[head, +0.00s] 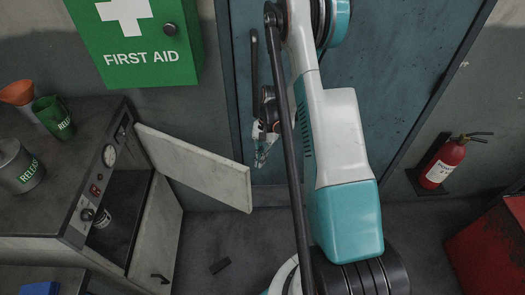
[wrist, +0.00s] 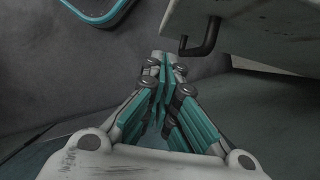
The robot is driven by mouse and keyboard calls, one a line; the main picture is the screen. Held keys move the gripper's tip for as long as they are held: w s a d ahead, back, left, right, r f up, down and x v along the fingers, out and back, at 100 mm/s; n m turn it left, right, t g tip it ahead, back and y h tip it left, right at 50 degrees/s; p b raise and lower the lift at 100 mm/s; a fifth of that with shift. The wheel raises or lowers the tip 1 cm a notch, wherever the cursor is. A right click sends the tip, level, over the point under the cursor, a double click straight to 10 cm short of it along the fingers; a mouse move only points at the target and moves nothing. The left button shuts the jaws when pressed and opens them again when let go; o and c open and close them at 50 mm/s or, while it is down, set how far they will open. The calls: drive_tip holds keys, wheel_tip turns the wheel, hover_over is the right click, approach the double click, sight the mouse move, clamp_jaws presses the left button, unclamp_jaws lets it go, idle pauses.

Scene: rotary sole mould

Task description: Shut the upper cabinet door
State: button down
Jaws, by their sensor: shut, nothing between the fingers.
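The upper cabinet door (head: 195,168) is a pale, scuffed panel. It stands open, swung out to the right from the grey cabinet (head: 75,243). The dark compartment behind it is exposed, with a small labelled can (head: 103,218) inside. My gripper (head: 261,158) is shut and empty, just beyond the door's free right end in the head view. In the wrist view, my gripper (wrist: 166,64) has its fingertips together, below and left of a black hooked handle (wrist: 201,38) on a pale panel (wrist: 245,25). A gap shows between fingertips and handle. The upper door's handle is hidden in the head view.
A lower panel with a black handle (head: 160,278) is below the opening. A green first aid box (head: 140,45) hangs above. A fire extinguisher (head: 443,163) is at right. A small dark block (head: 220,266) lies on the floor.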

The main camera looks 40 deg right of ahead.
drive_tip(key=shift+s+a+f+b, duration=0.15)
drive_tip(key=shift+s+a+f, duration=0.15)
drive_tip(key=shift+a, duration=0.4)
drive_tip(key=shift+s+a+f+b, duration=0.2)
drive_tip(key=shift+s+a, duration=0.25)
drive_tip(key=shift+a, duration=0.2)
drive_tip(key=shift+s+a+f+b, duration=0.15)
drive_tip(key=shift+s+a+f, duration=0.15)
drive_tip(key=shift+a, duration=0.4)
